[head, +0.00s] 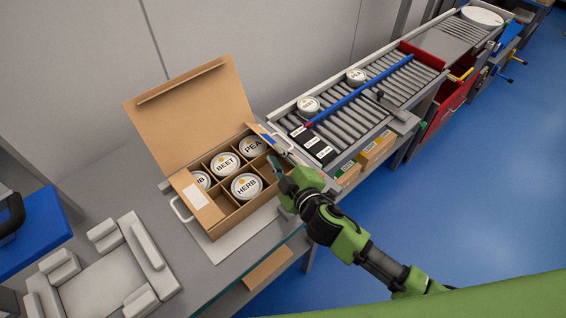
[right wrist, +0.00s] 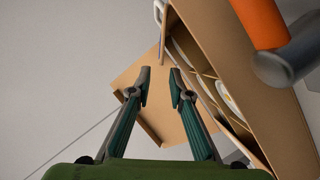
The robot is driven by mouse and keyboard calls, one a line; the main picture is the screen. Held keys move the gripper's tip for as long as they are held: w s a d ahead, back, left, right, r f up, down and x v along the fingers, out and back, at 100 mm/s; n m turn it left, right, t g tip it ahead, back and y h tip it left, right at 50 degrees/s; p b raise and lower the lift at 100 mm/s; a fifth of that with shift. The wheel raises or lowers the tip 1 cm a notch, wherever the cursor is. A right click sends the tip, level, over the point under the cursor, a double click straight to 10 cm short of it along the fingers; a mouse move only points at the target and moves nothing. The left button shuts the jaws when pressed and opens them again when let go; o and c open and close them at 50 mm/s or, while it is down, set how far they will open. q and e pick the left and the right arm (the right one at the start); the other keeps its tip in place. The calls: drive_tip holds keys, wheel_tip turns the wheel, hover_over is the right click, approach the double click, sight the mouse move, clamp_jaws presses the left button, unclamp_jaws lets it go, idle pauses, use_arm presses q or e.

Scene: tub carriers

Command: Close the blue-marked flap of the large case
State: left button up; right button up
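The large case (head: 222,226) is an open cardboard box on the grey bench, with its big lid (head: 190,110) standing up at the back. Round labelled tubs, such as the HERB tub (head: 246,186), stand in its compartments. A blue mark (head: 270,140) shows at the case's right end, on what looks like an outward-tilted flap. A flap with a white label (head: 197,196) is at the left end. My right gripper (head: 276,162) is by the right front corner. In the right wrist view it is open and empty (right wrist: 162,76), beside the cardboard. My left gripper is not in view.
White handles stand at the left (head: 181,210) and right (head: 282,144) of the case. A roller conveyor (head: 350,122) with a blue bar lies to the right. A grey fixture (head: 105,275) stands front left. In the right wrist view an orange-and-grey part (right wrist: 285,55) is close.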

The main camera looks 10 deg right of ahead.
drive_tip(key=v, duration=0.3)
drive_tip(key=shift+s+r, duration=0.15)
drive_tip(key=shift+s, duration=0.15)
